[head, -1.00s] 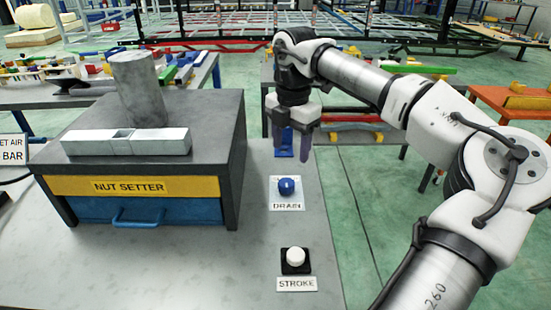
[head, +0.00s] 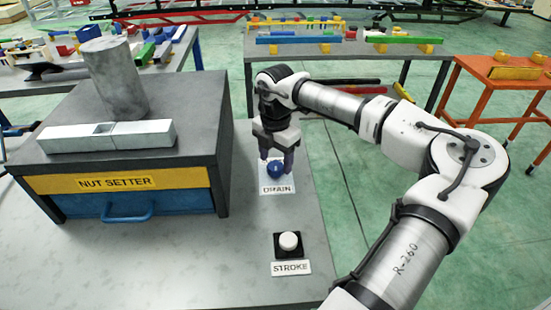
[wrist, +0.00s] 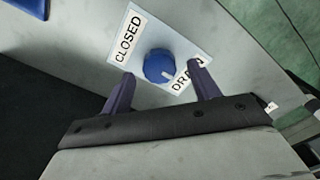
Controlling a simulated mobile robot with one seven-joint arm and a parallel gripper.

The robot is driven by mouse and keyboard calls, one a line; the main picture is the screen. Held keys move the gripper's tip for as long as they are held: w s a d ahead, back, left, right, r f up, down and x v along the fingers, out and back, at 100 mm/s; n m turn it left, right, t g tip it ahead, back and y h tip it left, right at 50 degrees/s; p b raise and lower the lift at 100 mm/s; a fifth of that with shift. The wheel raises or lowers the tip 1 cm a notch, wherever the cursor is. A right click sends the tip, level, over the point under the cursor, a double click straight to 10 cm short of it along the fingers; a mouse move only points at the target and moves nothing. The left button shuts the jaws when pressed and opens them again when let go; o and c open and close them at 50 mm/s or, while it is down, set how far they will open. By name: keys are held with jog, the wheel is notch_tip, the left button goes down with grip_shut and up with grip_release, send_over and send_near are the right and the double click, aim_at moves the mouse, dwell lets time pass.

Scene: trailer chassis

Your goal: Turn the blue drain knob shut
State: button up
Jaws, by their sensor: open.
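The blue drain knob (head: 276,169) sits on a pale plate above the DRAIN label (head: 277,189) on the grey bench. My gripper (head: 276,166) is open, pointing down over the knob. In the wrist view its two purple fingers (wrist: 162,80) stand apart at either side of the knob's near edge. I cannot tell whether they touch it.
The NUT SETTER box (head: 120,180) with a grey cylinder (head: 113,80) and a metal bar (head: 107,136) on top stands left of my gripper. A white STROKE button (head: 289,241) is nearer on the bench. The bench to the right of the box is mostly clear.

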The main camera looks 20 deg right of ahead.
jog(key=shift+f, duration=0.95)
jog(key=c, duration=1)
